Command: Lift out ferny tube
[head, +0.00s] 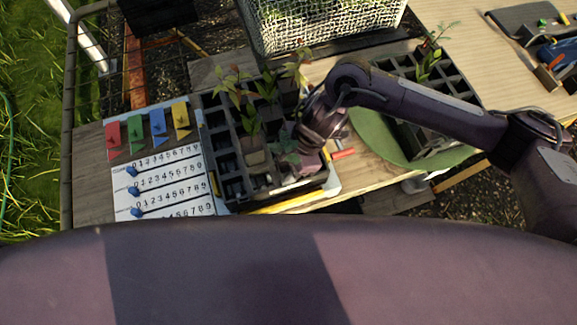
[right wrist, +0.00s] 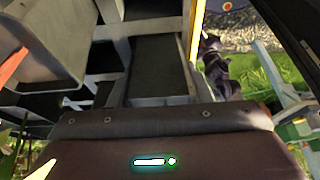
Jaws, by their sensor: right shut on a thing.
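The dark tube tray (head: 232,190) stands on the table left of centre, with several leafy tubes in its cells. My right gripper (head: 304,163) reaches in from the right, low over the tray's right side, shut on a tube. The held tube is mostly hidden in the head view; blue-green leaves (head: 286,150) show beside the gripper. In the right wrist view a dark, square-sided tube (right wrist: 158,68) lies just ahead of my palm. A feathery, ferny plant (head: 438,36) shows in a second dark tray (head: 460,92) on the right. My left gripper is out of view.
A numbered white board (head: 165,184) with blue sliders and coloured flags lies left of the tray. A green round mat (head: 372,135) is under the right tray. A white wire basket (head: 320,22) stands behind. My forearm spans the gap between trays.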

